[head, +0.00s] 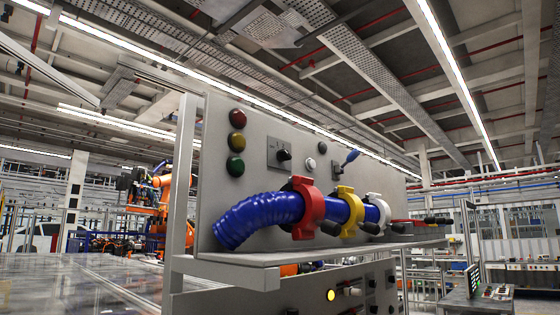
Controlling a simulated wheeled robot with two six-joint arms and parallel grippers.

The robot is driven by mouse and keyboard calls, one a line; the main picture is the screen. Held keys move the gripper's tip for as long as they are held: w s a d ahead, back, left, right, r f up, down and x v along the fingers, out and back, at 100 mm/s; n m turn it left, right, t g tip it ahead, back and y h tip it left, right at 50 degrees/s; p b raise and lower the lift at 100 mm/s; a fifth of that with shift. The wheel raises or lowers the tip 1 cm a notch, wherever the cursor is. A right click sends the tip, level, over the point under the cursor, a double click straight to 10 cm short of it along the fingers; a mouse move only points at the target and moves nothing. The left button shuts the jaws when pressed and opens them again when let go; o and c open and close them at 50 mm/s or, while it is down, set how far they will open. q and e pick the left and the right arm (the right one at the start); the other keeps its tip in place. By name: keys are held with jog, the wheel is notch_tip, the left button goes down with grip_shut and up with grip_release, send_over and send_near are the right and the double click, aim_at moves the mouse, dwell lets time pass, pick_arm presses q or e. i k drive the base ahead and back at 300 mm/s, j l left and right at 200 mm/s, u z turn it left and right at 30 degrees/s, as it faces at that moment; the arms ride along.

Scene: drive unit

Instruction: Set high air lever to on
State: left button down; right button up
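A grey panel (222,110) of the drive unit stands in the middle of the head view. A small lever with a blue handle (350,157) sticks out near its right part, tilted up and to the right. A black rotary knob (283,154) on a square plate is left of it. I cannot read any labels, so I cannot tell which control is the high air lever or its setting. Neither of my grippers is in view.
A thick blue hose (253,217) with red (307,208), yellow (351,206) and white (378,211) collars runs along the panel's shelf (270,258), below the controls. Red (238,118), yellow (237,142) and green (235,166) round lights or buttons line the panel's left side. An orange robot arm (180,195) stands behind.

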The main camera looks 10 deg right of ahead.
aim_at(355, 153)
jog(key=l+u, duration=0.25)
jog(key=u, duration=0.15)
jog(key=l+u, duration=0.6)
jog(key=u, duration=0.2)
jog(key=k+l+u, duration=0.1)
jog(key=u, duration=0.3)
jog(key=k+l+u, duration=0.15)
jog(key=l+u, duration=0.25)
jog(key=k+l+u, duration=0.2)
jog(key=l+u, duration=0.2)
jog(key=k+l+u, duration=0.2)
jog(key=u, duration=0.2)
jog(key=k+l+u, duration=0.15)
jog(key=k+u, duration=0.6)
jog(key=i+l, duration=0.05)
jog(key=l, duration=0.05)
